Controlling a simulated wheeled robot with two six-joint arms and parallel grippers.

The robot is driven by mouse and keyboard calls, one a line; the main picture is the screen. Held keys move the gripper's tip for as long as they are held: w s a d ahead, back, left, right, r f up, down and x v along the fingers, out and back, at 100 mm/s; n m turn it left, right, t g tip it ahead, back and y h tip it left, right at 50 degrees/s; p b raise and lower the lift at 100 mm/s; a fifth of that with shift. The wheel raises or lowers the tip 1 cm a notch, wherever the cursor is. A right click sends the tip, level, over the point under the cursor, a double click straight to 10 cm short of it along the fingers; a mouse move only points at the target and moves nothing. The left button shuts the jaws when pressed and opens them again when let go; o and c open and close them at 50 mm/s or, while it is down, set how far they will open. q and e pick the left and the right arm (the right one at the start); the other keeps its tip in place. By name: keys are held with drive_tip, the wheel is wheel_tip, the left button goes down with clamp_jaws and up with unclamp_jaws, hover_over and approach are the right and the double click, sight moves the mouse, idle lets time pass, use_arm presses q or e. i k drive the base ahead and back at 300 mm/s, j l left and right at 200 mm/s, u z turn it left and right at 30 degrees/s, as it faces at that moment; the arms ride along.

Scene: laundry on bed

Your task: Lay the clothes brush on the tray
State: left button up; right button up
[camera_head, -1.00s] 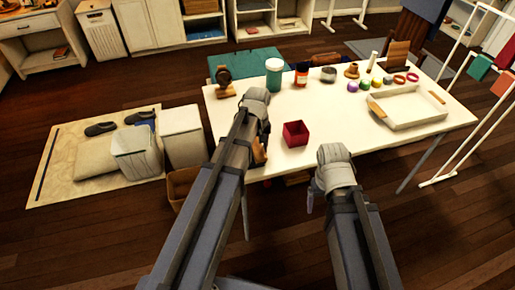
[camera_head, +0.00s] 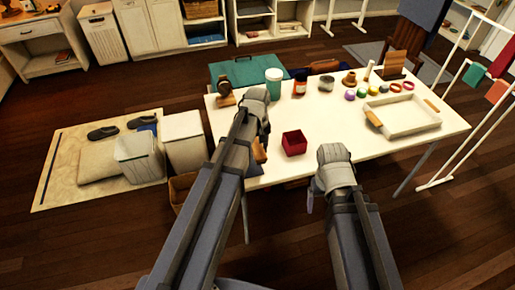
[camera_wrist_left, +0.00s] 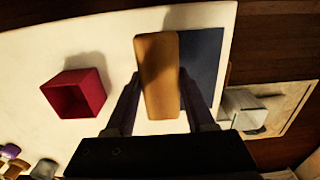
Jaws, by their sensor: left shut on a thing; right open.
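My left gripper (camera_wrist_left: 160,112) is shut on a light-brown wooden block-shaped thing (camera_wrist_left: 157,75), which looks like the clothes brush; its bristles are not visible. In the head view a brown piece of it (camera_head: 259,150) shows beside my left gripper (camera_head: 262,128), over the table's left front part. The white tray (camera_head: 412,130) with wooden handles lies on the table's right side, well apart from the brush, and looks empty. My right gripper (camera_head: 313,197) is open at the table's front edge; its fingers are mostly hidden by the arm.
A red open box (camera_head: 294,144) stands on the white table (camera_head: 335,128) between the arms. A dark blue flat rectangle (camera_wrist_left: 203,60) lies below the brush. A teal jar (camera_head: 273,84), an orange-red bottle and several small coloured items line the back. The table's middle is clear.

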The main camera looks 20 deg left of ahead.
sight(401, 117)
drive_tip(key=i+l, duration=0.25)
drive_tip(key=l, duration=0.2)
drive_tip(key=i+l, duration=0.3)
drive_tip(key=l, duration=0.15)
drive_tip(key=i+l, duration=0.25)
drive_tip(key=l, duration=0.2)
drive_tip(key=i+l, duration=0.3)
drive_tip(key=l, duration=0.15)
drive_tip(key=i+l, duration=0.25)
drive_tip(key=l, duration=0.2)
drive_tip(key=i+l, duration=0.25)
drive_tip(key=l, duration=0.2)
